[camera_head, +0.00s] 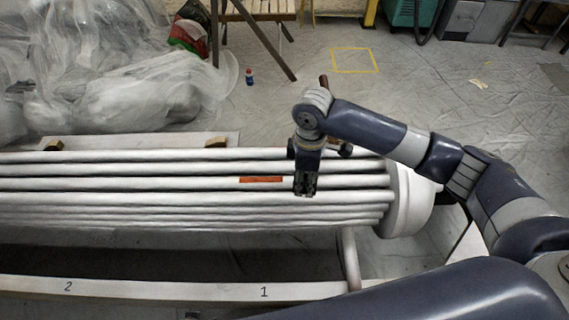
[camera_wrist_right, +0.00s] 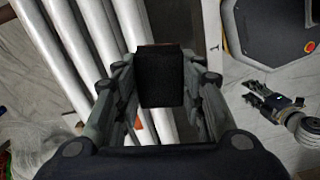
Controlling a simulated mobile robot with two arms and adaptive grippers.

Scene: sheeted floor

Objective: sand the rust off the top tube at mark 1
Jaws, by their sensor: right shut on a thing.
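A bundle of pale tubes (camera_head: 120,184) runs across the head view. An orange-brown rust patch (camera_head: 261,180) lies on one tube, roughly behind the printed mark 1 (camera_head: 264,292). My right gripper (camera_head: 305,192) points down over the tubes, just right of the patch. In the wrist view it is shut on a dark block (camera_wrist_right: 161,78) with a thin brown edge. A bit of the rust (camera_wrist_right: 139,124) shows there beside a finger. Whether the block touches a tube cannot be told. My left gripper (camera_wrist_right: 258,100) shows small at the right of the wrist view, its opening unclear.
A pale rail (camera_head: 160,288) with marks 1 and 2 runs in front of the tubes. A round white end piece (camera_head: 410,202) closes the bundle at the right. Clear plastic sheeting (camera_head: 130,85), a small blue bottle (camera_head: 249,77) and a yellow floor square (camera_head: 354,60) lie behind.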

